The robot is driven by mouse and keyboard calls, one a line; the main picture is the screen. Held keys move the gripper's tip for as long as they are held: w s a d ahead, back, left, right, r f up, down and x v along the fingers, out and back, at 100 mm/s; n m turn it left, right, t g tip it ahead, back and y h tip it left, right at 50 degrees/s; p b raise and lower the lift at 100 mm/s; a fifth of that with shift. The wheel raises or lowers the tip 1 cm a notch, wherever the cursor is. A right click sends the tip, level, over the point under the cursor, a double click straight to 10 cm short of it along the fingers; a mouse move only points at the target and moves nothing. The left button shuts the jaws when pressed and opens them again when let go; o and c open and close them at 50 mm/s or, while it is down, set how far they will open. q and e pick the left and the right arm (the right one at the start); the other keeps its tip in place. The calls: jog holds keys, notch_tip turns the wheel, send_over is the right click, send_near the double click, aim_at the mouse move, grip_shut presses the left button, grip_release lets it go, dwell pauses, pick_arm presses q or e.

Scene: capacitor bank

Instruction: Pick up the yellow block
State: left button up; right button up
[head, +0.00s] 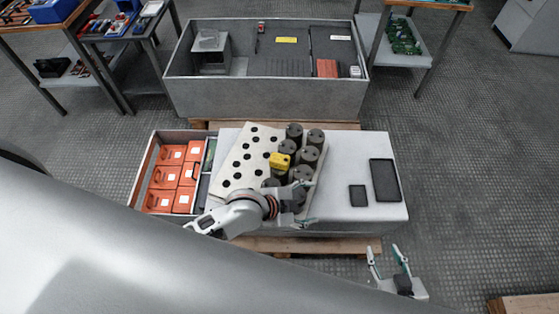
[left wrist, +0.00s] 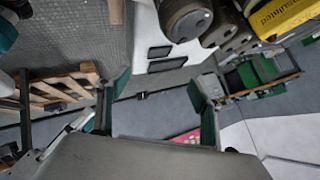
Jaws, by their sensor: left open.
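The yellow block (head: 279,161) sits among the dark grey cylinders (head: 315,138) on the cream board with black holes (head: 240,160). In the left wrist view, part of the yellow block (left wrist: 284,14) with printed lettering shows at the upper right, beside the cylinders. My left gripper (head: 312,203) is open and empty, near the lower right of the cylinder group and apart from the block. Its two green-lined fingers are spread in the left wrist view (left wrist: 160,92). My right gripper (head: 387,258) is open and empty, beyond the table's front right.
A crate of orange boxes (head: 152,165) stands at the table's left. Two dark trays (head: 384,180) lie on the light tabletop (head: 345,150) at right. A large grey bin (head: 260,97) stands behind. The tabletop's right side is otherwise clear.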

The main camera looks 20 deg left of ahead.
pick_arm(q)
jog(key=w+d+m+g, duration=0.2)
jog(key=m, duration=0.3)
notch_tip(320, 180, up, 4)
jog(key=r+m+g+y, duration=0.1)
jog(key=m+g+y, duration=0.2)
jog(key=m+y, duration=0.8)
send_over(279, 159)
jog(key=m+h, duration=0.2)
jog(key=h, duration=0.1)
jog(key=m+h+p, duration=0.1)
jog(key=m, duration=0.1)
jog(key=shift+s+d+f, duration=0.2)
jog(key=shift+s+f, duration=0.05)
jog(key=shift+s, duration=0.05)
jog(key=shift+w+a, duration=0.1)
jog(key=shift+a, duration=0.25)
notch_tip(279, 159, down, 2)
jog(key=shift+w+f+b, duration=0.15)
jog(key=shift+f+b, duration=0.1)
jog(key=shift+b, duration=0.2)
jog(key=f+b, duration=0.1)
jog(key=f, duration=0.3)
jog(key=shift+d+f, duration=0.1)
jog(key=shift+d, duration=0.1)
jog(key=shift+w+f, duration=0.2)
jog(key=shift+f, duration=0.25)
